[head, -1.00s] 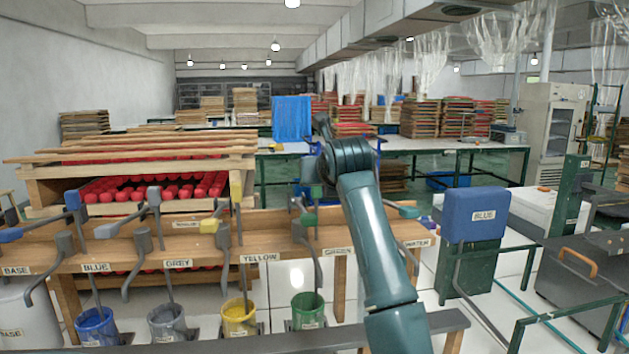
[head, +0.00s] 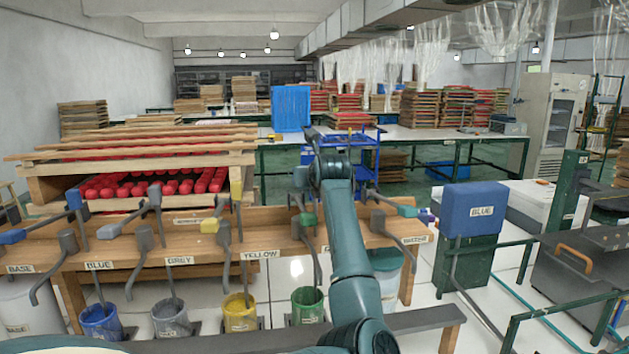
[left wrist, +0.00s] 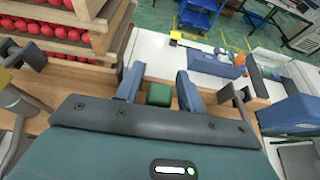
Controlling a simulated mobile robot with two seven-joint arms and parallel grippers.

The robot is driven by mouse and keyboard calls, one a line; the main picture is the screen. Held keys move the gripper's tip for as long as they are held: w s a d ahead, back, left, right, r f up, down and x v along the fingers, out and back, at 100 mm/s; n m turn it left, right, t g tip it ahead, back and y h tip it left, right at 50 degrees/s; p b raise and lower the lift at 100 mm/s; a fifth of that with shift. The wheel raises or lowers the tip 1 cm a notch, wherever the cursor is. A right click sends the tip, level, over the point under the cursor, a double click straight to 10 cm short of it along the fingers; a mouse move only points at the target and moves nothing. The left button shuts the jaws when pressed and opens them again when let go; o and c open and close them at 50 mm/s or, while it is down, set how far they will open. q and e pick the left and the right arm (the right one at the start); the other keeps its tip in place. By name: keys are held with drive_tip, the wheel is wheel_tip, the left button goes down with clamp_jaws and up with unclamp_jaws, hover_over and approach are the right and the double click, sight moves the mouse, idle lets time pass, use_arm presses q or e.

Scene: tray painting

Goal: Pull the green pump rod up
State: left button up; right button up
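The green pump rod's handle (head: 307,219) is a small green block at the wooden rack, and it looks low. It also shows in the left wrist view (left wrist: 158,94) as a green block between my two blue-grey fingers. My left gripper (head: 304,200) is just above the handle in the head view, pointing down. In the left wrist view my left gripper (left wrist: 158,77) is open, with gaps on both sides of the green block. My arm hides most of the GREEN label. My right gripper is not in view.
The yellow pump handle (head: 210,225) is to the left on the wooden rack (head: 130,252). Paint buckets stand below, including the green one (head: 307,306). A blue box (head: 474,211) stands further right.

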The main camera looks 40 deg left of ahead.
use_arm(q)
clamp_jaws()
idle(0.3)
wheel_tip(320, 180, up, 12)
drive_tip(key=p, duration=0.2)
drive_tip(key=shift+f+p, duration=0.15)
drive_tip(key=shift+p, duration=0.25)
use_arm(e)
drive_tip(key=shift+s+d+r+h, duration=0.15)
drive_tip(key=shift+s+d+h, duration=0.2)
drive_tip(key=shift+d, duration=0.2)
use_arm(q)
drive_tip(key=shift+c, duration=1.1)
unclamp_jaws()
drive_tip(key=o, duration=0.4)
drive_tip(key=shift+f, duration=0.1)
drive_tip(key=shift+c, duration=0.2)
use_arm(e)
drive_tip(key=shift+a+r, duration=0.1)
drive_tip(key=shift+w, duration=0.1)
